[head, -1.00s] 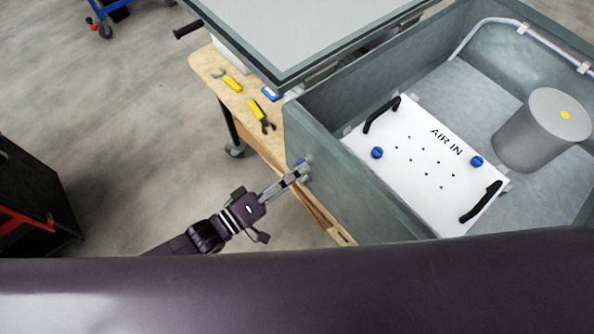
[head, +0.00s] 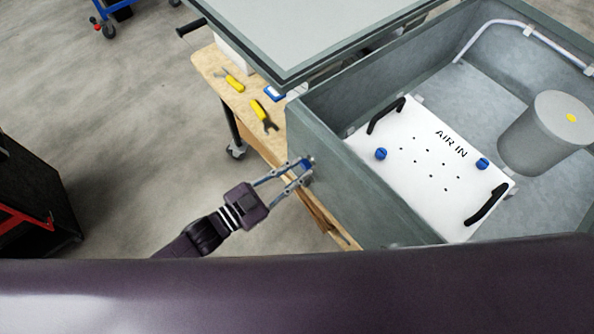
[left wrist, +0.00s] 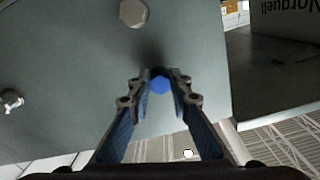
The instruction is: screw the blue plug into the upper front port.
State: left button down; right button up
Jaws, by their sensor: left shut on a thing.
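The blue plug (head: 306,164) is at the outer face of the grey analyser box (head: 345,178), and its hexagonal end (left wrist: 160,85) shows in the left wrist view. My left gripper (head: 303,171) is shut on the plug, one finger on each side of it. The plug's far end is hidden, so I cannot tell how deep it sits in the port. In the left wrist view a grey hexagonal fitting (left wrist: 133,12) is on the same face above the plug, and a small metal fitting (left wrist: 13,101) is to the left. My right gripper is not in view.
A white panel (head: 425,170) marked AIR IN, with black handles and blue knobs, lies inside the box beside a grey cylinder (head: 545,135). Yellow-handled tools (head: 264,112) lie on the wooden bench (head: 238,103). Open floor (head: 120,180) is left of my left arm.

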pick_arm(q)
jog(key=shift+w+r, duration=0.3)
jog(key=shift+r, duration=0.25)
jog(key=m+b, duration=0.1)
jog(key=m, duration=0.5)
jog(key=shift+w+a+r, duration=0.1)
jog(key=shift+a, duration=0.05)
jog(key=c, duration=1.7)
grip_release()
jog(key=shift+c, duration=0.2)
jog(key=shift+f, duration=0.3)
jog(key=v, duration=0.7)
jog(key=shift+s+p, duration=0.25)
jog(key=shift+p, duration=0.15)
